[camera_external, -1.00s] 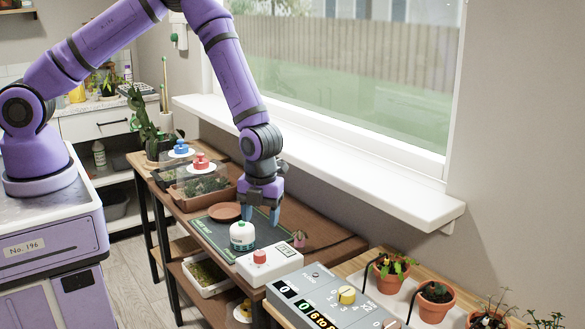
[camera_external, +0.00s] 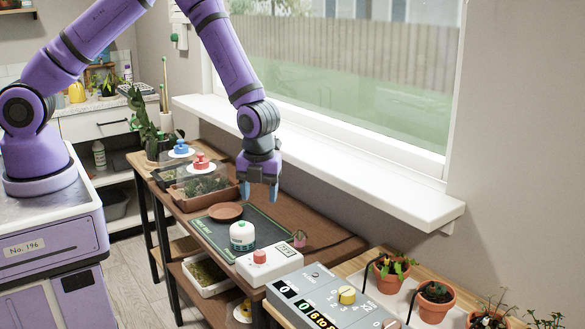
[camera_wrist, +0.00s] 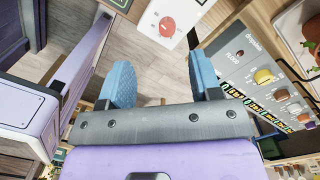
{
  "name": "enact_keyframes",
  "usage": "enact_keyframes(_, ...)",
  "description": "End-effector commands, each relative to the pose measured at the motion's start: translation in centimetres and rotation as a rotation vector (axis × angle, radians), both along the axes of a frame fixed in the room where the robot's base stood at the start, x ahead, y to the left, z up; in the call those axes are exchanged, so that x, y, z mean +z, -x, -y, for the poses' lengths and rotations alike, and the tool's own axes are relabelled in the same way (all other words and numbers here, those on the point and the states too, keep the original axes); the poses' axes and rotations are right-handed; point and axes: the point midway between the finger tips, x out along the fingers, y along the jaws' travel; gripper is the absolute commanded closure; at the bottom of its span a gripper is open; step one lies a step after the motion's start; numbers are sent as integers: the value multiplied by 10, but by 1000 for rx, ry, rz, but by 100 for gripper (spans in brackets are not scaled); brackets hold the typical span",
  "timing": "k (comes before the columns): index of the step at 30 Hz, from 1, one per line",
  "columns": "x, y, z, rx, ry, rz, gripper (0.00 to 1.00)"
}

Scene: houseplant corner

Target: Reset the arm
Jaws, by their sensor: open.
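My gripper (camera_external: 260,190) hangs from the purple arm above the wooden bench, over the far edge of the dark green mat (camera_external: 205,229). Its two blue fingers are apart with nothing between them. In the wrist view my gripper (camera_wrist: 160,85) also shows both blue fingers spread and empty. The fingertips are clear of the bench and of the things on it.
A grey dial panel (camera_external: 318,299) and potted plants (camera_external: 436,301) stand at right. A window sill (camera_external: 330,165) runs behind.

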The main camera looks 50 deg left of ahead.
Motion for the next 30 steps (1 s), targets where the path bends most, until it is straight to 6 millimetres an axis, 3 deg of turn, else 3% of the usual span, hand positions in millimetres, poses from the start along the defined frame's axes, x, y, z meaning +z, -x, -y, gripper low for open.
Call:
enact_keyframes(1, 20, -6, -12, 52, -7, 25, 42)
enact_keyframes(6, 81, -17, -55, 260, -29, 98, 42)
enact_keyframes(14, 167, -13, -123, 596, -32, 201, 42)
enact_keyframes(23, 254, 19, -197, 997, 15, 301, 42)
enact_keyframes(30, 309, 62, -248, 1321, 92, 359, 42)
